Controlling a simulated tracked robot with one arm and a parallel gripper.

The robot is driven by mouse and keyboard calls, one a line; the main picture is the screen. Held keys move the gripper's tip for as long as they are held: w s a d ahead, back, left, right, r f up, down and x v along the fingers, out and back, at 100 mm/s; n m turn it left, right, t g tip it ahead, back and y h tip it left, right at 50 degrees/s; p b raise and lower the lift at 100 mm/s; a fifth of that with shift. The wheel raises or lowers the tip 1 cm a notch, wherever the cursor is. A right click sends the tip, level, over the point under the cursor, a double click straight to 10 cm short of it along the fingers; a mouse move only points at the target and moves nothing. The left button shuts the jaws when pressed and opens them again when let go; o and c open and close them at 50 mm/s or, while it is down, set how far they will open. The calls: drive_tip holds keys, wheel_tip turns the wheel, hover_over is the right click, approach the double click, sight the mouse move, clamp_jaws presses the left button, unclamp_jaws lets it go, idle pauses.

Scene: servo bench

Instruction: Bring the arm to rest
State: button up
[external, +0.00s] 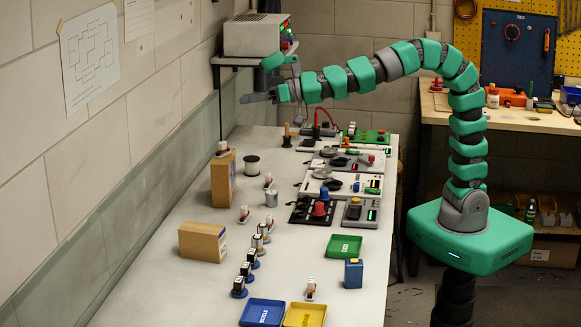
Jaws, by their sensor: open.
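My gripper (262,97) is at the far end of my arm, which reaches out level over the far part of the bench. Its jaws are open and point left towards the wall. Nothing shows between them. The arm rises from the green base on the right, bends over at the top and runs left, well above the bench top. My gripper is in front of and below the grey box on the wall shelf, and touches nothing that I can see.
The bench (150,270) holds several small servos (251,258), cardboard boxes (203,241), a green tray (343,245), a blue tray (262,313) and a yellow tray (305,315). Test boards (350,165) stand along its right side. The grey box (252,35) sits on a shelf near my gripper.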

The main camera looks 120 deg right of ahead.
drive_tip(key=s+a+r+n+t+y, duration=0.1)
drive_tip(key=a+r+n+t+y, duration=0.2)
drive_tip(key=a+r, duration=0.55)
drive_tip(key=s+a+r+n+y, duration=0.1)
drive_tip(key=a+r+n+y, duration=0.3)
drive_tip(key=a, duration=0.7)
drive_tip(key=s+a+r+n+y, duration=0.2)
drive_tip(key=s+a+r, duration=0.7)
drive_tip(key=s, duration=0.4)
drive_tip(key=w+d+f+m+h, duration=0.3)
drive_tip(key=w+d+f+m, duration=0.1)
drive_tip(key=w+d+f, duration=0.6)
drive_tip(key=shift+w+d+f, duration=0.25)
drive_tip(key=shift+w+d, duration=1.1)
drive_tip(key=shift+w, duration=1.05)
